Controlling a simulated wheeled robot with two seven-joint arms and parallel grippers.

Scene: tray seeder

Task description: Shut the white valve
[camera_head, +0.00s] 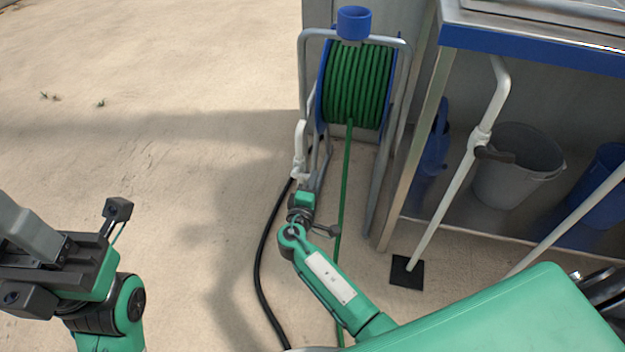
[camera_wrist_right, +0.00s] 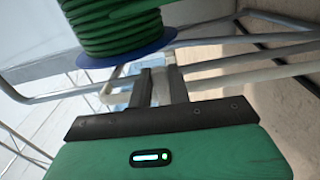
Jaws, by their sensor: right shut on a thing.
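The white valve (camera_head: 300,152) is at the left side of the hose reel, by the reel's lower frame. My right gripper (camera_head: 302,182) is at its lower end. In the right wrist view, the two dark fingers of my right gripper (camera_wrist_right: 160,78) are close together around a narrow white part, with a curved white piece of the valve (camera_wrist_right: 114,85) beside them. The fingers hide much of the held part, so its handle angle is unclear. My left gripper (camera_head: 75,250) is at the far left, away from the valve; its finger gap cannot be made out.
The reel with green hose (camera_head: 357,85) stands in a grey tube frame. A black hose (camera_head: 260,265) and the green hose run along the ground. A metal table (camera_head: 540,50) is at right, with a grey bucket (camera_head: 518,165) and a white pole (camera_head: 447,205). Ground at left is clear.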

